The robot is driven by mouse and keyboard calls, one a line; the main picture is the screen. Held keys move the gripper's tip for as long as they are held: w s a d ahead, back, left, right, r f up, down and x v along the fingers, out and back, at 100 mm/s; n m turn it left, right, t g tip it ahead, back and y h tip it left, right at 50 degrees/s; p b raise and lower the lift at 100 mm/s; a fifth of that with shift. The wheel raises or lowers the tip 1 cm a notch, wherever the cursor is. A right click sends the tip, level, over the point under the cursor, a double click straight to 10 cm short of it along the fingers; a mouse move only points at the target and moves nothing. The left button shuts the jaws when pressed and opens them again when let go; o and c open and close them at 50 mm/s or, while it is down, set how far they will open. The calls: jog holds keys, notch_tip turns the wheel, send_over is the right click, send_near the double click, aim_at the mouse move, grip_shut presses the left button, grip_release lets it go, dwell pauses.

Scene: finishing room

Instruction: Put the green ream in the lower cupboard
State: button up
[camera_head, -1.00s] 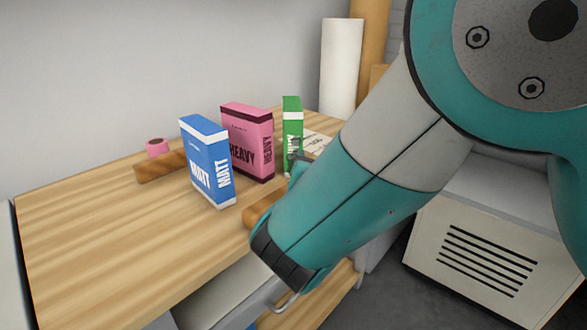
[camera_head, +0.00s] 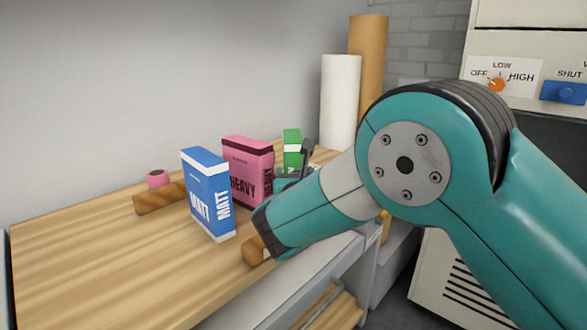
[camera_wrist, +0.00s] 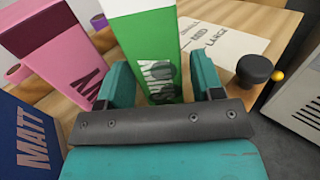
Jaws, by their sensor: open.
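The green ream (camera_head: 292,146), a green box with a white band, stands upright on the wooden bench beyond the pink ream. It also shows in the wrist view (camera_wrist: 147,50), upright between the two teal fingers. My gripper (camera_wrist: 162,85) is open, with one finger on each side of the green ream's lower part. I cannot tell whether either finger touches it. In the head view my gripper (camera_head: 300,165) partly hides the green ream. The lower cupboard cannot be made out for sure; a handle and wooden shelf (camera_head: 335,308) show below the bench front.
A pink HEAVY ream (camera_head: 247,172) and a blue MATT ream (camera_head: 207,195) stand close left of my gripper. White and brown rolls (camera_head: 340,100) stand behind. A printed sheet (camera_wrist: 215,45) lies behind the green ream, and a dark knob (camera_wrist: 254,69) is at right.

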jog(key=w, duration=0.4)
jog(key=shift+w+a+r, duration=0.1)
jog(key=shift+w+a, duration=0.15)
jog(key=shift+a, duration=0.15)
jog(key=shift+c, duration=0.2)
jog(key=c, duration=1.1)
notch_tip(320, 180, up, 20)
jog(key=p, duration=0.3)
jog(key=shift+r, duration=0.15)
